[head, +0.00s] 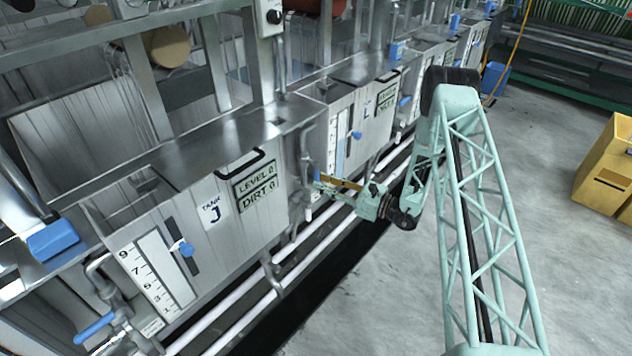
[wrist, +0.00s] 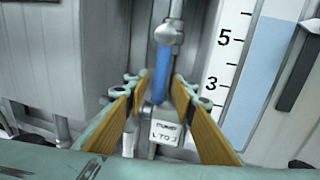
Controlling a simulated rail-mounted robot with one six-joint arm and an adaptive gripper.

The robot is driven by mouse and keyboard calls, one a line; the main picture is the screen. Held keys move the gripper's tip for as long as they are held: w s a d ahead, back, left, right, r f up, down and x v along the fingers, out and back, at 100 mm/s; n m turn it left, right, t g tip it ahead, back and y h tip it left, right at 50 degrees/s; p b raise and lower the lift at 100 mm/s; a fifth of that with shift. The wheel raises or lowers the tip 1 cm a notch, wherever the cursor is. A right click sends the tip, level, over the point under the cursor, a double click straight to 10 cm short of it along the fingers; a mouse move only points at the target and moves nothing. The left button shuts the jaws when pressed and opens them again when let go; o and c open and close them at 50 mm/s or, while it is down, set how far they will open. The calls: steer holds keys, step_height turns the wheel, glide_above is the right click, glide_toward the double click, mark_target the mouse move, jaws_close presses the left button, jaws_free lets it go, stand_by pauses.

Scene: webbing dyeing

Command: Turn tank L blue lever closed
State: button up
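The blue lever (wrist: 162,75) hangs straight down from a metal valve fitting in the wrist view, above a label reading "PUMP L TO J". In the head view a bit of the blue lever (head: 317,174) shows at the left side of tank L (head: 370,137). My gripper (wrist: 157,92) is open, its two orange-padded fingers on either side of the lever's lower part, with gaps visible on both sides. In the head view my gripper (head: 325,184) reaches in from the right at the lever; its fingertips are partly hard to make out.
Tank J (head: 215,230) stands in the left foreground with its own blue lever (head: 95,327). White pipes (head: 225,325) run low along the tanks. Tank L's level scale (wrist: 238,70) is right of the fingers. Yellow boxes (head: 605,165) stand far right; the floor between is clear.

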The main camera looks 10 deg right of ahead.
mark_target(316, 179)
steer(key=shift+x, duration=1.65)
steer(key=shift+c, duration=0.7)
jaws_close()
